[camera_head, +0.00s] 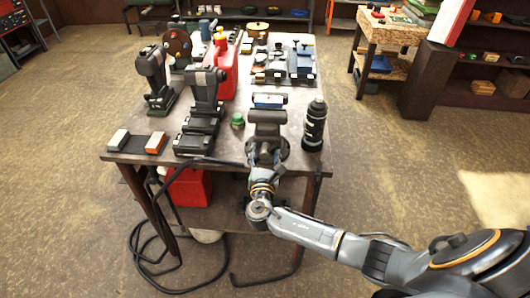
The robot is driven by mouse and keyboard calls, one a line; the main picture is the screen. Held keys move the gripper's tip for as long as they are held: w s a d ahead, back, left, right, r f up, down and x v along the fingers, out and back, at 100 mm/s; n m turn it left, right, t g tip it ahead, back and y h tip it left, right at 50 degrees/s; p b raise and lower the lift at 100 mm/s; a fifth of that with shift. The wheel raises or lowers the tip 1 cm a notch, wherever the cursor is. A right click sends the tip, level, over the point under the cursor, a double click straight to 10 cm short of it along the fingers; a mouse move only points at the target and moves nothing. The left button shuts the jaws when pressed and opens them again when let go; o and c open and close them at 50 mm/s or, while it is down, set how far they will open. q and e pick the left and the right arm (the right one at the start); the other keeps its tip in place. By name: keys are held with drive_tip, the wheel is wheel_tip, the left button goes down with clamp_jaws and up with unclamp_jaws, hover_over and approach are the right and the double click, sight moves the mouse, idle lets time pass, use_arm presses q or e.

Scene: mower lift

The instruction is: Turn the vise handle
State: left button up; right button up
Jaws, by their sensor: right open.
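My right gripper (266,157) reaches in from the lower right. It is right in front of the vise's lower front, its fingers pointing away toward the vise body. The fingers are open. The vise handle cannot be made out clearly; the gripper covers that area, and I cannot tell whether the fingers touch it. My left gripper is not in view.
A dark bottle (314,125) stands close right of the vise, and a small green item (237,121) close left. Cordless drills (204,100) and a red can (223,70) stand further left. A black cable (150,265) loops on the floor. Floor at right is clear.

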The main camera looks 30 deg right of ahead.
drive_tip(key=c, duration=1.2)
drive_tip(key=shift+f+m+b, duration=0.2)
drive_tip(key=shift+m+b, duration=0.7)
drive_tip(key=shift+b, duration=0.2)
drive_tip(key=m+b, duration=0.7)
drive_tip(key=b, duration=0.1)
drive_tip(key=shift+m+h, duration=0.3)
drive_tip(key=shift+r+m+b, duration=0.15)
drive_tip(key=shift+m+b, duration=0.3)
drive_tip(key=shift+m, duration=0.05)
